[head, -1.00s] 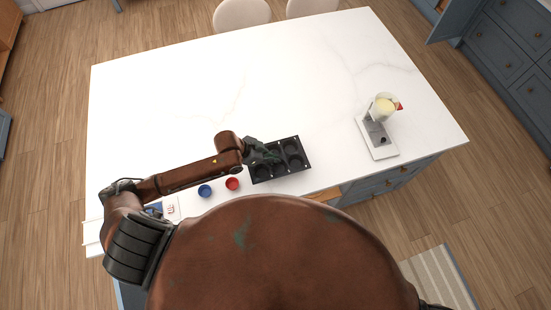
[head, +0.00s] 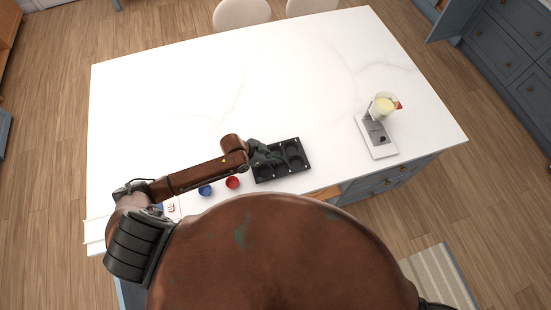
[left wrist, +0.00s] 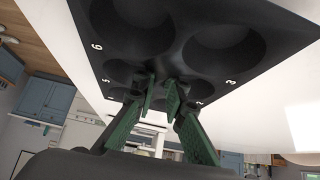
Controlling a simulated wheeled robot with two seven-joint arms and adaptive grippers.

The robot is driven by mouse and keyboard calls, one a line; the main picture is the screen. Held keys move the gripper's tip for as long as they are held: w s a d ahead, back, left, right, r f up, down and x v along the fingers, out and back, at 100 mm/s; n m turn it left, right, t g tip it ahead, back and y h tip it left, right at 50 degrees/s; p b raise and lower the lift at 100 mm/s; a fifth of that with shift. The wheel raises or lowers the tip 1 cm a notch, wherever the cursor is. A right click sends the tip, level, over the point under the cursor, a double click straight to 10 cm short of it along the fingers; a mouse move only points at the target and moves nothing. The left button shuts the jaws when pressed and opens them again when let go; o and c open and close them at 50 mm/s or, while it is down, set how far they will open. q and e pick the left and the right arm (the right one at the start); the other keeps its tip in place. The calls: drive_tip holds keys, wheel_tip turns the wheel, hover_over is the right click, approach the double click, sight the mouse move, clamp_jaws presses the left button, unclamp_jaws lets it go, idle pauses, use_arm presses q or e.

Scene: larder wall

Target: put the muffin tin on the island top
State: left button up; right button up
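The muffin tin (head: 283,172) is black with round cups and lies at the near edge of the white island top (head: 220,90). I cannot tell whether it rests flat or is slightly raised. My left gripper (head: 270,158) reaches over its left part. In the left wrist view the tin (left wrist: 180,45) shows large, with white numbers by its cups. There the green fingers (left wrist: 161,93) are close together between two cups and appear shut on the ridge between them. The exact contact is partly hidden. My right gripper is not in view.
A blue cup (head: 205,190) and a red cup (head: 232,183) stand left of the tin. A scale (head: 377,138) with a container (head: 383,106) on it stands at the right. The middle and back of the top are clear. Two stools (head: 241,13) stand behind.

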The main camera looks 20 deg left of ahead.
use_arm(q)
drive_tip(key=o, duration=0.3)
drive_tip(key=shift+o, duration=0.2)
drive_tip(key=shift+r, duration=0.2)
drive_tip(key=shift+s+a+r, duration=0.1)
drive_tip(key=shift+a+r, duration=0.1)
drive_tip(key=shift+a, duration=0.05)
drive_tip(key=b+v, duration=0.1)
drive_tip(key=v, duration=1)
drive_tip(key=shift+s+d+r, duration=0.1)
